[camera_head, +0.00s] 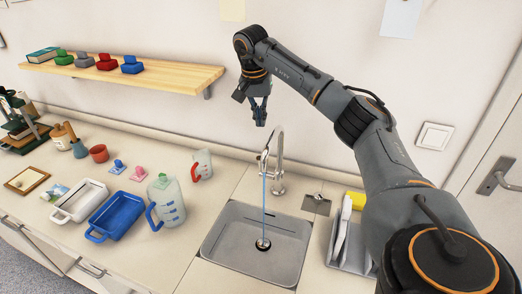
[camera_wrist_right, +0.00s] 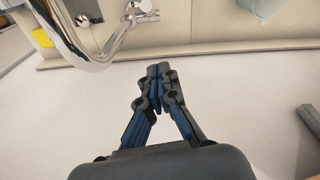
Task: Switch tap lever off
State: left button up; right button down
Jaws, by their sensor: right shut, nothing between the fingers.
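The chrome tap (camera_head: 279,165) stands behind the sink (camera_head: 225,245), its curved spout over the basin. A thin blue stream of water (camera_head: 264,205) runs from the spout down to the drain. The tap also shows large at the upper left of the right wrist view (camera_wrist_right: 72,35). I cannot clearly make out its lever in the head view. My right gripper (camera_head: 260,119) is shut and empty, above and slightly left of the tap, apart from it. Its closed fingertips also show in the right wrist view (camera_wrist_right: 158,72). My left gripper is not in view.
A wooden shelf (camera_head: 170,78) with stamps is on the wall at left. A clear jug (camera_head: 168,200), a measuring cup (camera_head: 202,165), a blue tray (camera_head: 118,218) and a white tray (camera_head: 80,202) stand left of the sink. A dish rack with a yellow sponge (camera_head: 356,200) is at right.

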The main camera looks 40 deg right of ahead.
jog(key=f+p, duration=0.1)
jog(key=f, duration=0.2)
jog(key=s+a+f+p, duration=0.1)
jog(key=f, duration=0.2)
jog(key=s+f+p, duration=0.1)
jog(key=f, duration=0.2)
jog(key=shift+s+a+f+p, duration=0.1)
jog(key=shift+a+f+p, duration=0.15)
jog(key=shift+f+p, duration=0.1)
jog(key=shift+a+f, duration=0.1)
jog(key=shift+f, duration=0.1)
